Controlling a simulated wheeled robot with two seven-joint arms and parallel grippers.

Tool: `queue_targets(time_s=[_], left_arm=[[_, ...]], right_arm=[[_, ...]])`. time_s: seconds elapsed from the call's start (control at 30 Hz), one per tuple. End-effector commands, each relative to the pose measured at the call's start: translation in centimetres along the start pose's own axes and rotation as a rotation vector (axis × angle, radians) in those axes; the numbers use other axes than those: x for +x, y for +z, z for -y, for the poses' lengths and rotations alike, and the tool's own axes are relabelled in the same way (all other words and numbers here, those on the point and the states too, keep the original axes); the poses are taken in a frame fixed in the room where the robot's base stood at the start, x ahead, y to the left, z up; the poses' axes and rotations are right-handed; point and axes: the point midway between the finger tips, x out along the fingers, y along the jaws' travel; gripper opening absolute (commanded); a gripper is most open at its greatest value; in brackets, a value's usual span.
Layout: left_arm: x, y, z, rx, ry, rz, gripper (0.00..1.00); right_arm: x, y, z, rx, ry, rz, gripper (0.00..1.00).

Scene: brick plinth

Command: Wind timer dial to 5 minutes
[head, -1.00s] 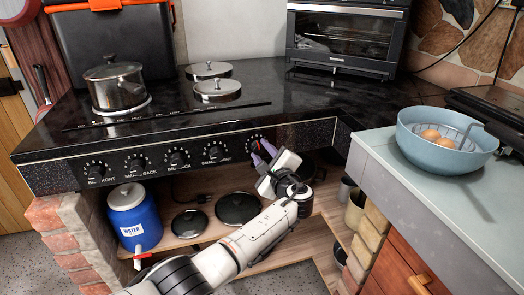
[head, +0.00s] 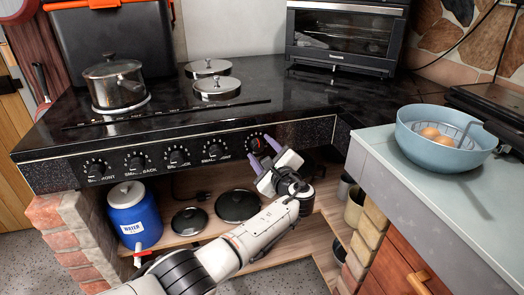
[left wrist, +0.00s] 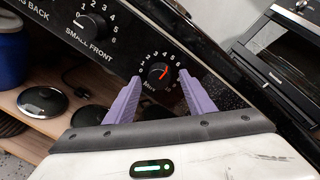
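The timer dial (head: 257,143) is the rightmost round black knob on the stove's front panel. Whether a finger touches the dial I cannot tell. My right gripper is not in view.
Several burner knobs (head: 177,155) line the panel left of the dial. A pot (head: 115,86) stands on the black cooktop. The light counter (head: 420,190) with a blue bowl (head: 440,150) stands close on the right. A shelf with a blue water jug (head: 135,218) and lids is below.

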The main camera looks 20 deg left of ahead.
Motion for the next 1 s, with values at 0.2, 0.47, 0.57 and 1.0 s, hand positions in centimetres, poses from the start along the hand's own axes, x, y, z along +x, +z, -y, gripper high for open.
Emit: queue_targets(time_s=[0.2, 0.47, 0.57, 1.0], left_arm=[[0.0, 0.1, 0.0, 0.0, -0.001, 0.001, 0.49], [-2.4, 0.1, 0.2, -0.001, -0.002, -0.002, 0.49], [-4.4, 0.1, 0.2, -0.001, -0.001, -0.004, 0.49], [-10.2, 0.0, 0.1, 0.0, -0.001, 0.0, 0.49]], right_arm=[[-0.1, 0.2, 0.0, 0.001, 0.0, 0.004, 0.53], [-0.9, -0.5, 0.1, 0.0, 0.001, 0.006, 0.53], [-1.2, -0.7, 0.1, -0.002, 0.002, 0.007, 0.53], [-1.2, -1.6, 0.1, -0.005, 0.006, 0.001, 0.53]])
